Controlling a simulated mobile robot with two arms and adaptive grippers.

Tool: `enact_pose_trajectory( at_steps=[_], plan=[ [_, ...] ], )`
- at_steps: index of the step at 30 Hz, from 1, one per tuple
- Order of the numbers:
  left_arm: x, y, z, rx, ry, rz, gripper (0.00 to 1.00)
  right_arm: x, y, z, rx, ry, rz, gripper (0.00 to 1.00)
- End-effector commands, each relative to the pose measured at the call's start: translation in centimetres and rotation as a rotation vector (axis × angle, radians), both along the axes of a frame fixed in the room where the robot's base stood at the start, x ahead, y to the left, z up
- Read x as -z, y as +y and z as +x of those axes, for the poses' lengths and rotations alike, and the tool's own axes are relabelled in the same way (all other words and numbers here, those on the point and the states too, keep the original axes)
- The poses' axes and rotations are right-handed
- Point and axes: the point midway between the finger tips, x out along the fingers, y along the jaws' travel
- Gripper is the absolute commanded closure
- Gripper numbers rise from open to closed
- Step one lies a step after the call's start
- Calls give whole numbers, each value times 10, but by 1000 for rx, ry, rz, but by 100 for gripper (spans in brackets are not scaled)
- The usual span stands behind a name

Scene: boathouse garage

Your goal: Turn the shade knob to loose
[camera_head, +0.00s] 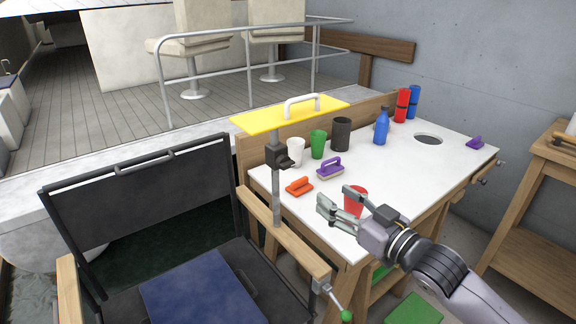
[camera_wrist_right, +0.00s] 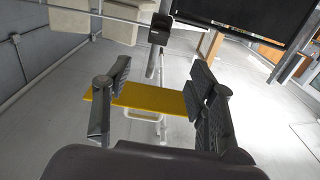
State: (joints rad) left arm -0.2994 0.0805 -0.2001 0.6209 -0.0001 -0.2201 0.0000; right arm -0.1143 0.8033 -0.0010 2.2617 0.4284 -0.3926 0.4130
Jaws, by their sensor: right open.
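The shade is a flat yellow panel (camera_head: 290,115) with a white handle, on a grey post fixed to the chair's wooden armrest. A black block (camera_head: 281,156) with a small side piece, apparently the shade knob, sits on the post below the panel; its setting cannot be read. My right gripper (camera_head: 338,198) is open and empty, right of the post and lower than the block. In the right wrist view, the yellow panel (camera_wrist_right: 150,97) shows between the open fingers and the black block (camera_wrist_right: 160,29) lies beyond them. My left gripper is not in view.
A white table (camera_head: 428,177) holds a red cup (camera_head: 356,197) behind my right gripper, other cups, a blue bottle (camera_head: 381,126) and brushes. The black chair (camera_head: 150,215) bears a blue cushion (camera_head: 200,295). A green-tipped lever (camera_head: 343,311) is at the armrest's front.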

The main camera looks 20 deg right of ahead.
Motion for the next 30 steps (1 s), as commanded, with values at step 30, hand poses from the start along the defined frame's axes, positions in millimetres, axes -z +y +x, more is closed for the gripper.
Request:
enact_pose_trajectory(
  at_steps=[30],
  plan=[
    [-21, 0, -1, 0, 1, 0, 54, -1, 55, 150, 0, -1, -2, 48]
  ],
)
